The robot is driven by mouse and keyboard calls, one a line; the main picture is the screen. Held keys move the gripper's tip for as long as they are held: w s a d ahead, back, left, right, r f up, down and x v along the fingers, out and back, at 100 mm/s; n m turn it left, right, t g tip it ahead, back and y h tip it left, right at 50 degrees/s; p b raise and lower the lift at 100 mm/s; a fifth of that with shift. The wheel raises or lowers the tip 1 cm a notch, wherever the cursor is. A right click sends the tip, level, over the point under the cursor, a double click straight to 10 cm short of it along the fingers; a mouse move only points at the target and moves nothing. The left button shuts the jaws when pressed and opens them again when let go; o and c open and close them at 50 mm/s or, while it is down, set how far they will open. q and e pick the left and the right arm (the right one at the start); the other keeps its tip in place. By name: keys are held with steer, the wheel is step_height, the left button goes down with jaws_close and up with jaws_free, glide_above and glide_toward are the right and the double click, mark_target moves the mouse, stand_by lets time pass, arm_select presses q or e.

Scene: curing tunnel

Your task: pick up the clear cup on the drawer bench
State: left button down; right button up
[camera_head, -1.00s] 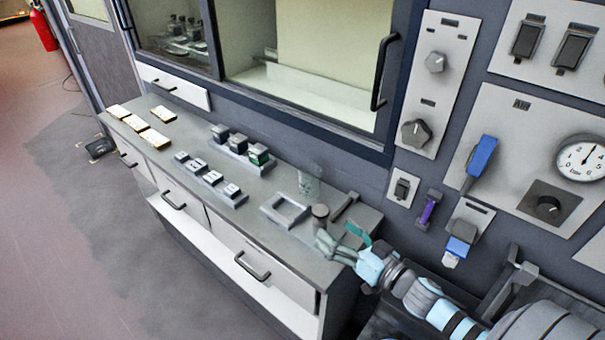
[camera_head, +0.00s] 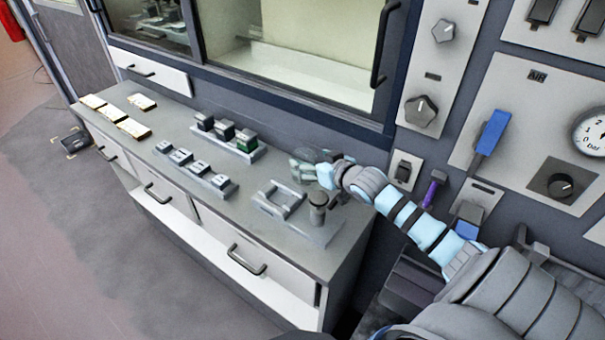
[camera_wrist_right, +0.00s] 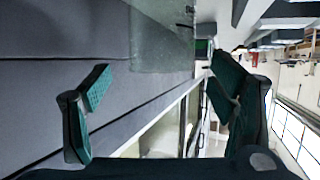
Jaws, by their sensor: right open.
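The clear cup (camera_wrist_right: 160,38) shows in the right wrist view as a translucent, faintly greenish shape at the top, ahead of and between my fingers. My right gripper (camera_wrist_right: 160,72) is open, with a green-padded finger on either side and a gap to each side of the cup. In the head view my right gripper (camera_head: 308,166) is over the back of the drawer bench (camera_head: 225,262), where it largely hides the cup. I cannot tell whether the fingers touch it. My left gripper is not in view.
A grey square frame (camera_head: 264,206) and a short post (camera_head: 317,212) stand close to the gripper. Small dark blocks (camera_head: 205,122) and a row of grey pieces (camera_head: 200,168) lie to the left. Gold-edged plates (camera_head: 133,128) lie farther left. The wall cabinet (camera_head: 290,105) rises behind.

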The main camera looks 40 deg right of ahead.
mark_target(298, 154)
steer(key=b+x, duration=0.1)
steer(key=x, duration=0.4)
steer(key=shift+a+r, duration=0.1)
steer(key=shift+s, duration=0.1)
steer(key=c, duration=1.1)
steer(key=shift+r, duration=0.15)
